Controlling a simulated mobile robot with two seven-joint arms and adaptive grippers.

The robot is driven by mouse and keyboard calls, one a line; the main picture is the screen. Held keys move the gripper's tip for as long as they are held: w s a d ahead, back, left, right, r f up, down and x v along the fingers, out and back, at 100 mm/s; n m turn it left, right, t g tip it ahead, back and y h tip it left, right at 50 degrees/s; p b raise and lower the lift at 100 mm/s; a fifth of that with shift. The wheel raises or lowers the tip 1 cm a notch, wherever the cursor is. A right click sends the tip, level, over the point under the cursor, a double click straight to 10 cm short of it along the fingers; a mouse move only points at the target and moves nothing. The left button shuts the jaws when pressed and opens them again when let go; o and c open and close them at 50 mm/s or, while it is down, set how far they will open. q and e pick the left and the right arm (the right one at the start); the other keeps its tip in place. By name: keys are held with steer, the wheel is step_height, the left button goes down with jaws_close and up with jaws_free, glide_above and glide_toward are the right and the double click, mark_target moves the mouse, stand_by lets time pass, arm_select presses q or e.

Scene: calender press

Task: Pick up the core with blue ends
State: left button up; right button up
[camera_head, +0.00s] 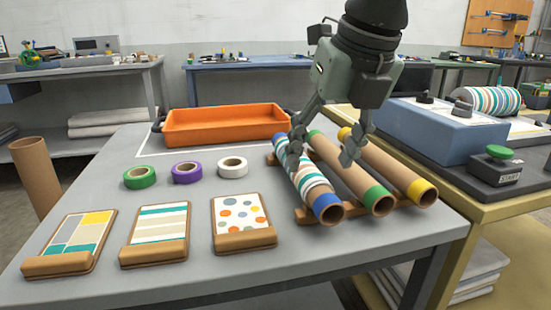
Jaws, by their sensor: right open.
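The core with blue ends (318,188) lies on a wooden rack (308,215) at the right of the grey table. It is wrapped in teal and white stripes, and its blue near end faces me. Beside it on the rack lie a bare brown core with green ends (346,167) and one with yellow ends (391,165). My right gripper (324,155) points down over the rack, its fingers spread. My left gripper is not in view.
An orange tray (222,137) stands at the table's back. Green (140,177), purple (187,172) and white (233,167) tape rolls lie mid-table. Three pattern cards on wooden stands, one dotted (240,213), line the front. A blue press (430,128) with a green start button (498,152) is at right.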

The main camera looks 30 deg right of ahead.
mark_target(318, 181)
steer(key=shift+w+d+h, duration=0.2)
steer(key=shift+d+h, duration=0.2)
steer(key=shift+w+d+f, duration=0.1)
steer(key=shift+f, duration=0.15)
steer(key=x, duration=0.5)
steer(key=shift+f, duration=0.3)
steer(key=shift+w+f, duration=0.1)
steer(key=shift+f, duration=0.45)
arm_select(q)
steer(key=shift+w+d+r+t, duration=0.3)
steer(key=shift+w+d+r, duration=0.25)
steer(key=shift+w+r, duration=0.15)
arm_select(e)
steer(key=c, duration=1.3)
steer(key=shift+o, duration=0.2)
steer(key=shift+r, duration=0.1)
